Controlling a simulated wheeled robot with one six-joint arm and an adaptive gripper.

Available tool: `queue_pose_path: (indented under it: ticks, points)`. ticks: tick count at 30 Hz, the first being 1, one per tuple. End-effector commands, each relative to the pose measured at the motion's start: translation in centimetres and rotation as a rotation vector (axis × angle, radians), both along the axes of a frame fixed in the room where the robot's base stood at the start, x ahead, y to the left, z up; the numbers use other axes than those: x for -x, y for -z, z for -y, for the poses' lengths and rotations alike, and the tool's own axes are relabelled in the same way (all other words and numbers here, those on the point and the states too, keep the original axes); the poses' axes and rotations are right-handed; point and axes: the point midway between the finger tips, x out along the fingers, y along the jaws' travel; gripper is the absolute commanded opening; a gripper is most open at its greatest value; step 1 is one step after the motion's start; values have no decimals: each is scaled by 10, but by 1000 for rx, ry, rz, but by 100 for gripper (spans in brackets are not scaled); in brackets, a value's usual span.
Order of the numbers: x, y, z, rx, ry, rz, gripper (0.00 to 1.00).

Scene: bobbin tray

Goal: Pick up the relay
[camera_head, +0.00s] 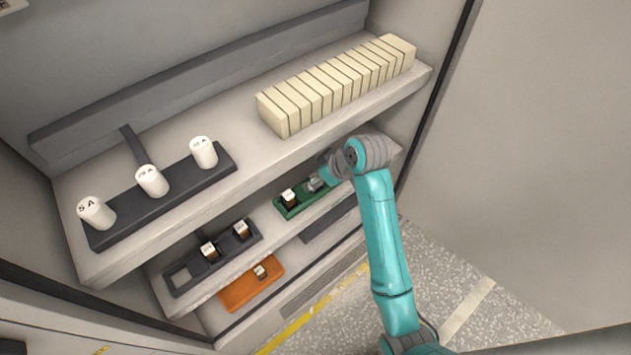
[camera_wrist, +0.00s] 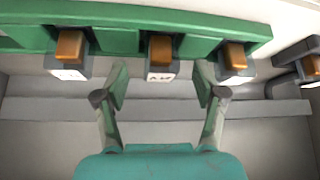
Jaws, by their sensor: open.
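Three relays sit in a row in a green tray (camera_wrist: 212,20); each shows a brown block and a white label. The middle relay (camera_wrist: 160,50) lies between the fingertips of my gripper (camera_wrist: 162,82) in the wrist view, with the left relay (camera_wrist: 69,50) and right relay (camera_wrist: 235,58) outside them. My gripper is open and empty; how far its tips are from the middle relay in depth I cannot tell. In the head view my gripper (camera_head: 318,184) is at the green tray (camera_head: 290,211), where one relay (camera_head: 289,197) shows and my arm hides the rest.
A dark tray (camera_head: 181,274) with two relays and an orange tray (camera_head: 237,292) with one stand left of the green tray. The upper shelf (camera_head: 130,250) overhangs them, holding white cylinders (camera_head: 152,181) and cream blocks (camera_head: 330,85). A wall (camera_head: 530,130) stands at right.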

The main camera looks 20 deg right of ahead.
Motion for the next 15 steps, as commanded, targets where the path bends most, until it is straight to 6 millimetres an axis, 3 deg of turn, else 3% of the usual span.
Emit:
queue_pose_path:
  ticks: [4, 12, 13, 15]
  points:
    - [-7, 13, -4, 0, -1, -1, 70]
    - [-8, 16, -5, 0, 0, 0, 70]
    - [-8, 16, -5, 0, 0, 0, 68]
    - [-8, 15, -5, 0, 0, 0, 50]
